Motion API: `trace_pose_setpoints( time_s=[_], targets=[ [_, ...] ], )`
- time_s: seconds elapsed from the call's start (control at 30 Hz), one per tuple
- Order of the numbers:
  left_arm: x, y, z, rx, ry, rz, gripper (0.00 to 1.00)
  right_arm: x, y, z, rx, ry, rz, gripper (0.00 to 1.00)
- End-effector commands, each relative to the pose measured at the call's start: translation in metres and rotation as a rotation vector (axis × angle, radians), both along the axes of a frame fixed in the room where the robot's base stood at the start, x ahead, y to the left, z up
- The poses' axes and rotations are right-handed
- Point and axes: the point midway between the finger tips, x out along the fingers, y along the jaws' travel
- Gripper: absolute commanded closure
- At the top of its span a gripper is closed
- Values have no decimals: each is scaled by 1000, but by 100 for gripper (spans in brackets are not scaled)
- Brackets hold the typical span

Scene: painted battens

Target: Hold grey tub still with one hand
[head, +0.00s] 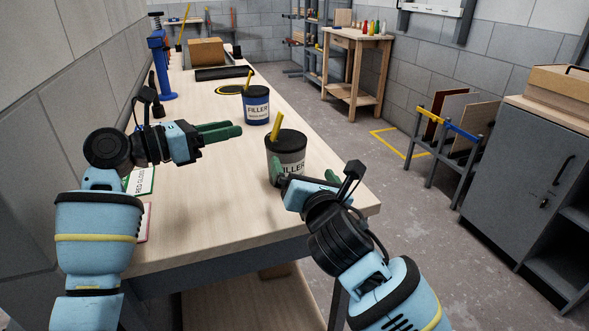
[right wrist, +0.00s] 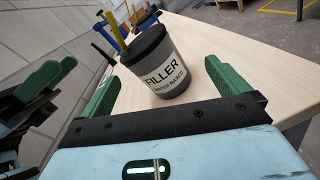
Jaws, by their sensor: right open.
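The grey tub (head: 285,151), labelled FILLER, stands upright near the right edge of the bench, with a black top and a yellow stick (head: 276,124) rising from it. It also shows in the right wrist view (right wrist: 165,68). My right gripper (head: 306,172) is open in front of the tub. In the right wrist view its green fingers (right wrist: 162,88) stand one to each side of the tub's lower part, with gaps visible. My left gripper (head: 220,130) is empty above the bench, left of the grey tub; whether its fingers touch is unclear.
A black tray (head: 222,73), a cardboard box (head: 206,51) and a blue clamp-like tool (head: 161,65) are further back. Cards lie by my left arm. The bench's right edge is close to the grey tub.

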Motion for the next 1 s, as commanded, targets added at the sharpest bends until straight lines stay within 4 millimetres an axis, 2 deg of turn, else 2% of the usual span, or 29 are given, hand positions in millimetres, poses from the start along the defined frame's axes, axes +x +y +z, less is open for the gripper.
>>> trace_pose_setpoints(
  time_s=[0.1, 0.3, 0.67, 1.0],
  targets=[
    [0, 0, 0, 0, 0, 0, 64, 7, 10, 0, -193, -63, 7, 0],
    [0, 0, 0, 0, 0, 0, 64, 13, 20, 0, -374, -120, 12, 0],
    [0, 0, 0, 0, 0, 0, 64, 19, 22, 0, -404, -129, 12, 0],
    [0, 0, 0, 0, 0, 0, 64, 57, 29, 0, -402, -127, 11, 0]
  ],
)
